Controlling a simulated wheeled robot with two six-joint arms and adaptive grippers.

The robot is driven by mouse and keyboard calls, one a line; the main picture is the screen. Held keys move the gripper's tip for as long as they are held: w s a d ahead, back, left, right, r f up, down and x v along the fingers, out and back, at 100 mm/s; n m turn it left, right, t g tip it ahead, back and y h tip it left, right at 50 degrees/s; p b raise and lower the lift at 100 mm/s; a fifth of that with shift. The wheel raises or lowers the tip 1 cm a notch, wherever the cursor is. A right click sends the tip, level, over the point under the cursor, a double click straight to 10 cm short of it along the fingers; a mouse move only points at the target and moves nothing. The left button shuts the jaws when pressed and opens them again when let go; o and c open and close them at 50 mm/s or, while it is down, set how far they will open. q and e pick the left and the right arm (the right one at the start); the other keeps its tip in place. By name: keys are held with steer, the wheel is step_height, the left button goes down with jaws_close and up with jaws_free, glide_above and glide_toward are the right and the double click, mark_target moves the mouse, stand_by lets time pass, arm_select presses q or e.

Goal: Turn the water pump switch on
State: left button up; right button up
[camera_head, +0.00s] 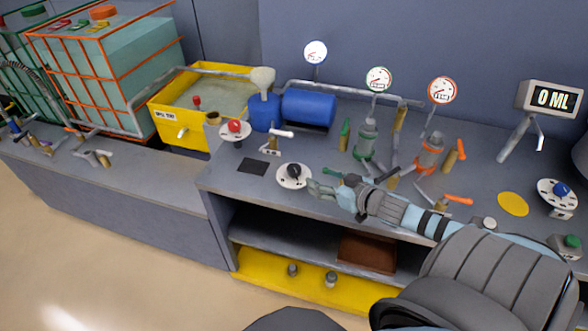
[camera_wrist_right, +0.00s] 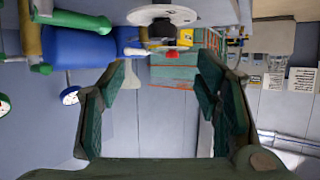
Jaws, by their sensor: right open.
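A round white switch plate with a black knob (camera_head: 293,172) is on the bench top near the front edge. Another white plate with a red knob (camera_head: 235,127) is farther back, beside the blue pump (camera_head: 308,109). I cannot read any label that tells which is the water pump switch. My right gripper (camera_head: 318,188) is open and empty, just right of the black-knob plate and apart from it. In the right wrist view my open fingers (camera_wrist_right: 162,90) frame a gap. The white plate (camera_wrist_right: 162,15) shows beyond them at the top, with the red knob (camera_wrist_right: 172,54) below it. My left gripper is out of view.
A yellow tank (camera_head: 180,133) of liquid stands at the back left, near caged containers (camera_head: 120,70). Green (camera_head: 366,138) and orange (camera_head: 430,152) valve fittings with levers stand behind my right arm. A blue-knob dial (camera_head: 560,190) and a "0 ML" display (camera_head: 553,98) are at right.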

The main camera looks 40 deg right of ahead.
steer(key=b, duration=0.9)
glide_toward(296, 169)
step_height(296, 169, down, 2)
steer(key=w, duration=0.2)
steer(key=b+x, duration=0.1)
steer(key=x, duration=0.4)
steer(key=b+x, duration=0.1)
steer(key=x, duration=0.1)
steer(key=shift+w+r+b, duration=0.25)
steer(key=shift+w+b, duration=0.1)
steer(key=shift+w, duration=0.35)
